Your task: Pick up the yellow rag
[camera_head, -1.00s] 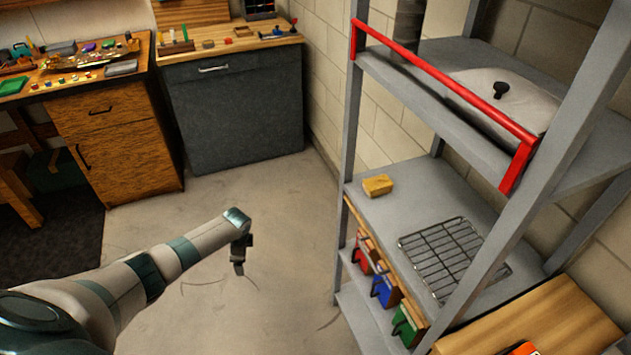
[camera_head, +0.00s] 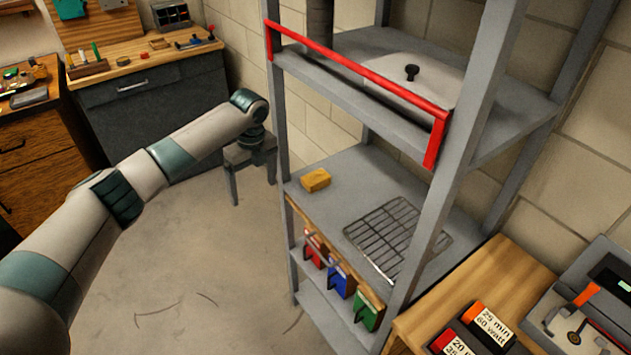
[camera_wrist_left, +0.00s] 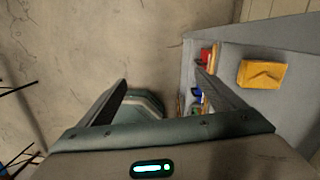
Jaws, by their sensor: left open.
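The yellow rag (camera_head: 316,180) lies as a small folded block on the middle shelf (camera_head: 345,165) of the grey rack, near the shelf's left front corner. It also shows at the upper right in the left wrist view (camera_wrist_left: 262,74). My left gripper (camera_head: 252,172) hangs to the left of the rack, apart from the rag, with its fingers pointing down. In the left wrist view its two fingers (camera_wrist_left: 165,95) are spread wide with nothing between them. The rag lies to the right of the right-hand finger there. My right gripper is in neither current view.
Grey rack posts stand around the shelf, and a red rail (camera_head: 360,75) runs along the shelf above. A wire grate (camera_head: 398,235) lies right of the rag. Red, blue and green handled items (camera_head: 338,280) sit below the shelf edge. The floor (camera_head: 215,270) left of the rack is clear.

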